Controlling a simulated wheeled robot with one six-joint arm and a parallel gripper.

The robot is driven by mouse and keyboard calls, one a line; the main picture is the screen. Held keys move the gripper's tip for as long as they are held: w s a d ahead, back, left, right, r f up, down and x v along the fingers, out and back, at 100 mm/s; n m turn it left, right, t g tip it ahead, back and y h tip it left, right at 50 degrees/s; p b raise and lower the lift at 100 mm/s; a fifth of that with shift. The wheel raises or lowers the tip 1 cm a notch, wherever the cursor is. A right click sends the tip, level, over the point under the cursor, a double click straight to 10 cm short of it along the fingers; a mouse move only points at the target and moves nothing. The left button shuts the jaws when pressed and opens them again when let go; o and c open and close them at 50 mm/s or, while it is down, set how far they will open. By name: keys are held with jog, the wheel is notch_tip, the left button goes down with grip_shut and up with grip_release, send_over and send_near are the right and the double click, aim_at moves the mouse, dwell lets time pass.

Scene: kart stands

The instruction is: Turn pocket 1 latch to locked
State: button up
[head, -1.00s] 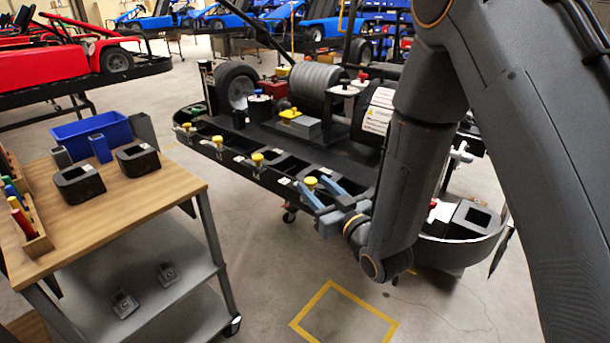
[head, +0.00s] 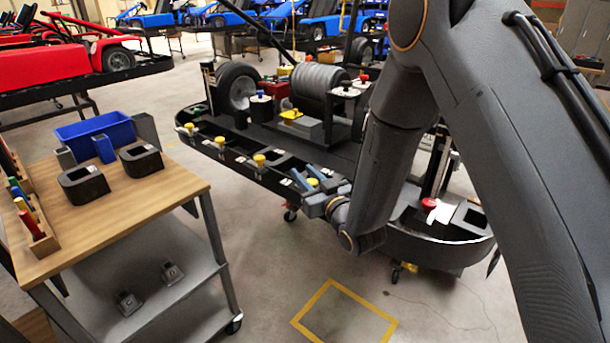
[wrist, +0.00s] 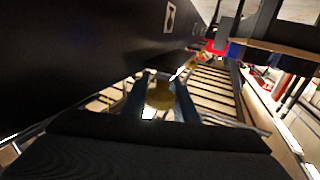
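The kart stand's near edge carries a row of latches with yellow knobs, beside open pockets. My gripper (head: 309,177) is at the latch nearest my arm. Its yellow knob (head: 313,182) shows between the two blue-grey fingers, and the fingers look spread. In the wrist view the same yellow knob (wrist: 160,96) lies between the fingertips of my gripper (wrist: 163,92); whether they touch it I cannot tell. The other knobs (head: 259,160), (head: 220,141) and (head: 189,127) are farther left. I cannot read which pocket is number 1, and the held-side latch's angle is hidden.
A wooden-topped cart (head: 130,205) with black blocks and a blue bin (head: 95,130) stands at left. The black kart stand (head: 440,250) curves to the right under my arm. A yellow floor square (head: 345,318) lies in clear floor in front.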

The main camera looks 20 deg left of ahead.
jog(key=c, duration=0.4)
jog(key=shift+c, duration=0.2)
